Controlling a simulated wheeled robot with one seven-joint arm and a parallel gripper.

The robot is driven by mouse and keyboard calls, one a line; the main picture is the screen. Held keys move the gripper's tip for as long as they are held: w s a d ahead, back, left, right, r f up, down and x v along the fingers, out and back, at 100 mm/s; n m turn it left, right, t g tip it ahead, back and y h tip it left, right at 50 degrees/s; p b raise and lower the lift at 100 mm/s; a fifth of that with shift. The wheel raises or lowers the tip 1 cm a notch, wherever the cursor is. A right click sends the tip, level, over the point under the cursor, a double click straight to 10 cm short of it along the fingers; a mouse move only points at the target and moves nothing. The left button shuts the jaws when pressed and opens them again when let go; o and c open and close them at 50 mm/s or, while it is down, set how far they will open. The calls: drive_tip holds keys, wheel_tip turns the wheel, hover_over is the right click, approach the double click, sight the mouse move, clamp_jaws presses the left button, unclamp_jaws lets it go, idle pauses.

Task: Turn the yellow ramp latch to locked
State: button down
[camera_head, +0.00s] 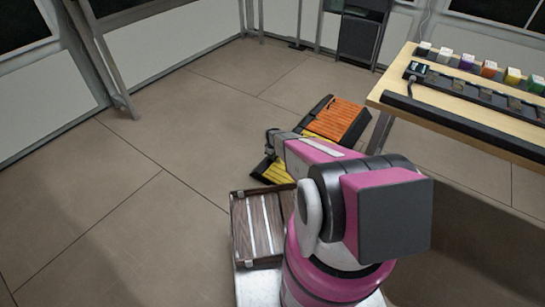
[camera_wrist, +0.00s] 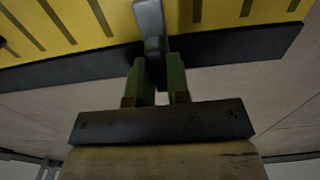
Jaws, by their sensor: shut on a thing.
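The yellow ramp (camera_head: 274,171) lies on the floor beyond my arm in the head view, largely hidden by it. In the wrist view, its yellow slotted face (camera_wrist: 95,22) and black edge fill the upper part. A grey metal latch lever (camera_wrist: 150,22) stands out from that face across the black edge. My gripper (camera_wrist: 159,72) has its green fingers on either side of the lever's lower end and is shut on it. The lever points roughly down the picture, toward my gripper. No locked or unlocked marking can be made out. In the head view the fingers and the lever cannot be made out.
An orange ramp (camera_head: 338,119) adjoins the yellow one. A wooden crate (camera_head: 258,225) with pale strips is at the lower middle, close to my base. A table (camera_head: 455,125) with several coloured blocks stands at the right. The floor at left is clear.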

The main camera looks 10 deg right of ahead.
drive_tip(key=c, duration=1.1)
unclamp_jaws()
drive_tip(key=shift+r, duration=0.15)
wheel_tip(320, 180, up, 10)
drive_tip(key=shift+r, duration=0.25)
drive_tip(key=s+r+m, duration=0.3)
drive_tip(key=s+r, duration=0.7)
drive_tip(key=r, duration=0.1)
drive_tip(key=s+r+m, duration=0.3)
drive_tip(key=s+r, duration=0.8)
drive_tip(key=r, duration=0.1)
drive_tip(key=s+a+r+m, duration=0.1)
drive_tip(key=s+r+m, duration=0.2)
drive_tip(key=s+r, duration=0.7)
drive_tip(key=shift+s+r, duration=0.25)
drive_tip(key=shift+r, duration=0.8)
